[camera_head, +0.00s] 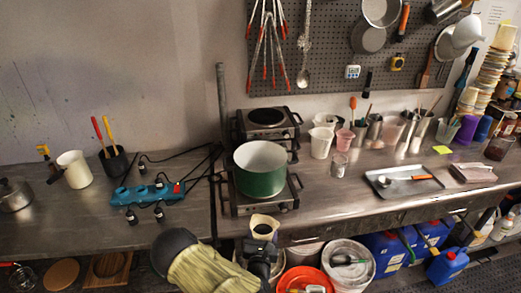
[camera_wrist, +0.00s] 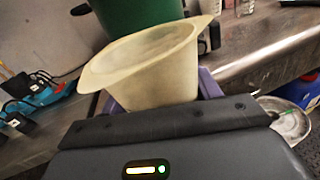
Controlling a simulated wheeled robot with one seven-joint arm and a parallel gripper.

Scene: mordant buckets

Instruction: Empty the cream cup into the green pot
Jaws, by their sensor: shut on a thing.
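The green pot (camera_head: 260,181) has a pale inside and stands on the front hot plate at the middle of the bench. The cream cup (camera_head: 264,220) is in my gripper (camera_head: 262,243), in front of the bench edge and just below the pot in the head view. In the wrist view the cream cup (camera_wrist: 150,65) fills the middle, its wide rim and spout showing, close to upright with a slight tilt. My gripper (camera_wrist: 160,100) is shut on it. The green pot (camera_wrist: 135,14) shows behind the cup at the top. The cup's contents cannot be made out clearly.
A second hot plate (camera_head: 267,122) stands behind the pot. A blue power strip (camera_head: 147,192) with cables lies to the left. White cups (camera_head: 321,141) and a metal tray (camera_head: 404,181) are to the right. Buckets (camera_head: 348,262) and blue canisters (camera_head: 386,250) stand below the bench.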

